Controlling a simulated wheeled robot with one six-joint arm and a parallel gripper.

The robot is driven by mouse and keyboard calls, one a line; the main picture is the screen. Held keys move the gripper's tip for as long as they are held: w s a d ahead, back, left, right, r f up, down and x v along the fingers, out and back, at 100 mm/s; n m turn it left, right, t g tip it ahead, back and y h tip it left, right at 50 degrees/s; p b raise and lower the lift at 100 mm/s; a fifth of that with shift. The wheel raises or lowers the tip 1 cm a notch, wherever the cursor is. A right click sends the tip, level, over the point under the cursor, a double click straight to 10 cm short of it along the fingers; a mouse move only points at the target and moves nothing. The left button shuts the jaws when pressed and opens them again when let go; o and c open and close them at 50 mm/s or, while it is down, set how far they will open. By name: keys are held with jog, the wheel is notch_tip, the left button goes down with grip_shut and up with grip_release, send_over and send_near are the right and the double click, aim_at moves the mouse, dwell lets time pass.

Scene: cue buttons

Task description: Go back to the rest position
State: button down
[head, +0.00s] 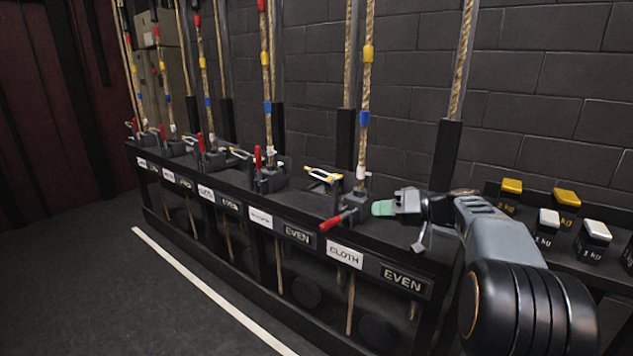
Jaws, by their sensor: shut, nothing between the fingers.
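My gripper (384,208) is at the right of the head view, at the end of my arm, with its pale green fingertips together and nothing between them. It points left, above the black rail shelf and just right of the red-handled lever (339,220) at the CLOTH label (345,255). The fingertips look close to that lever's base, but I cannot tell whether they touch it. This red handle lies tilted down toward the front, while the red handle (258,158) further left stands upright.
Ropes with coloured bands, such as the near one (367,90), rise from the black rail (300,205). Yellow and white weights (597,230) stand on a shelf at the right. A brick wall (560,80) is behind. The dark floor (90,280) at the left is clear, with a white line (205,290).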

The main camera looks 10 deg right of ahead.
jog(key=s+a+r+m+g+h+p, duration=0.1)
jog(key=s+a+r+g+h+p, duration=0.15)
jog(key=s+a+r+p, duration=0.5)
jog(key=s+r+h+p, duration=0.5)
jog(key=s+p, duration=0.3)
jog(key=p, duration=0.4)
jog(key=s+r+m+g+h+p, duration=0.1)
jog(key=s+r+h+p, duration=0.3)
jog(key=s+p, duration=0.5)
jog(key=h+p, duration=0.1)
jog(key=p, duration=0.3)
jog(key=shift+s+r+h, duration=0.25)
jog(key=shift+r+h, duration=0.1)
